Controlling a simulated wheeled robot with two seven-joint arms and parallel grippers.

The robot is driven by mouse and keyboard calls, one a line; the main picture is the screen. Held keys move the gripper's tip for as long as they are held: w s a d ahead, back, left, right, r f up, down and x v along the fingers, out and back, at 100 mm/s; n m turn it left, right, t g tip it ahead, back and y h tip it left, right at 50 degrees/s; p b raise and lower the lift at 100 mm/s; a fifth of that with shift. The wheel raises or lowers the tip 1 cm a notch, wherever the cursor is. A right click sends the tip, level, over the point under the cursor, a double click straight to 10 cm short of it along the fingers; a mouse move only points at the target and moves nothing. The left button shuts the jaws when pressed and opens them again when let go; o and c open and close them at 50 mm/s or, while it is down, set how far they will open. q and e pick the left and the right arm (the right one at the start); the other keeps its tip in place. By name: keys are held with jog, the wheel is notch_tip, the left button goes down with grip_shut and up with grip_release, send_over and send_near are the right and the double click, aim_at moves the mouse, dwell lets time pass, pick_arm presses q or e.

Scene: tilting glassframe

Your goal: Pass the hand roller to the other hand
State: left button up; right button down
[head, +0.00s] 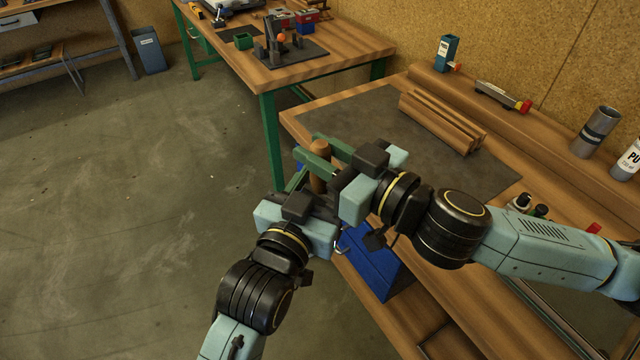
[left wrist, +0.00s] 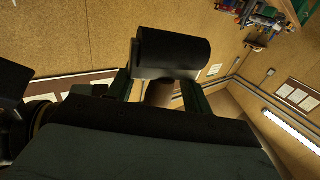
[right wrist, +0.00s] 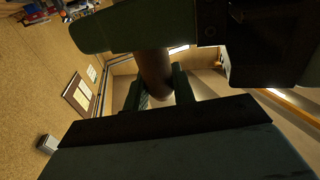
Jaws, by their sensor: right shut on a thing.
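The hand roller's wooden handle (head: 318,168) stands roughly upright at the jaws of both grippers, in front of the bench. My right gripper (head: 318,158) is shut on the handle, its green fingers coming from the right. The handle also shows in the right wrist view (right wrist: 153,72). My left gripper (head: 303,182) is just below and left of the right one. In the left wrist view its fingers stand apart, with the handle (left wrist: 158,93) between them and a gap beside it. A black cylinder, apparently the roller (left wrist: 172,52), shows there; the head view hides it.
A workbench with a dark mat (head: 375,125) lies behind and right, holding wooden strips (head: 442,122). A blue box (head: 375,265) is close below the grippers. A second bench (head: 300,65) stands at the back. Open floor (head: 130,200) fills the left.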

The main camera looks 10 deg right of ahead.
pick_arm(q)
jog(key=c, duration=1)
grip_shut()
pick_arm(e)
jog(key=c, duration=1.1)
grip_release()
jog(key=shift+r, duration=2.55)
jog(key=shift+a+r, duration=0.1)
jog(key=shift+r, duration=2.25)
